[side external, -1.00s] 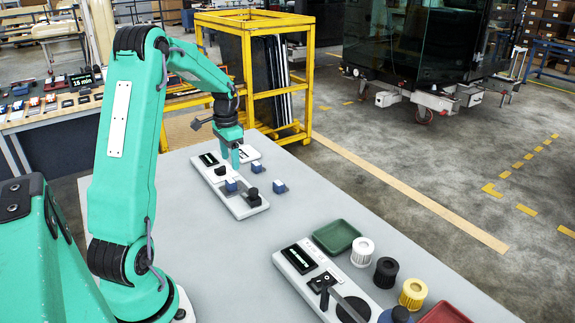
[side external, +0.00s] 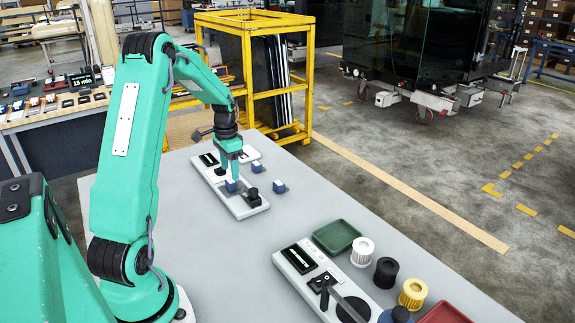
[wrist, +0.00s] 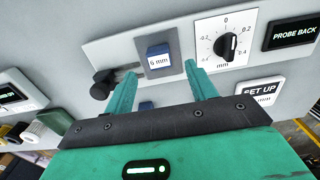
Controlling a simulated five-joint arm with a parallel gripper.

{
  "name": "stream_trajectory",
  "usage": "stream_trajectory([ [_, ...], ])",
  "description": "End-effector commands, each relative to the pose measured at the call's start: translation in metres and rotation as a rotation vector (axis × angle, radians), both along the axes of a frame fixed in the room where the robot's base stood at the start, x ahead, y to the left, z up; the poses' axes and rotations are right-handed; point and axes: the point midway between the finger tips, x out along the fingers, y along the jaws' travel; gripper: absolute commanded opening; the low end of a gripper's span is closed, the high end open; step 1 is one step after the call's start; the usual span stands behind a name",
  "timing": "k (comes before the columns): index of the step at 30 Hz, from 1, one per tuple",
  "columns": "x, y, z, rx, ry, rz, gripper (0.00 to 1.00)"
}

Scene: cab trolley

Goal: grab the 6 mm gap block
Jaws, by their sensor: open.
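The 6 mm gap block (wrist: 158,60) is a small blue block with a white "6 mm" label, standing on a light grey gauge plate (wrist: 108,47). In the side view a blue block (side external: 231,187) on the plate (side external: 246,209) sits right under my gripper (side external: 232,175). In the wrist view my gripper (wrist: 160,70) is open, its two green fingers apart, with the 6 mm block showing between and just beyond the tips. I cannot tell whether either finger touches it. The block's lower part is hard to see.
A black knob (wrist: 103,84) on a slot stands left of the block, and a white dial (wrist: 226,45) is to its right. Two other blue blocks (side external: 257,167) (side external: 279,186) stand on the table nearby. A green tray (side external: 336,235) lies further forward.

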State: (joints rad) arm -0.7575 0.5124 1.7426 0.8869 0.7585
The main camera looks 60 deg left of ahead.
Motion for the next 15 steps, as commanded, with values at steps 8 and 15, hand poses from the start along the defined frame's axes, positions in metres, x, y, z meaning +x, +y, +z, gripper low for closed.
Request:
stream_trajectory([
  [8, 0.0, -0.001, -0.032, -0.002, 0.002, 0.0, 0.56],
  [15, 0.0, -0.001, -0.045, 0.0, 0.0, 0.0, 0.56],
])
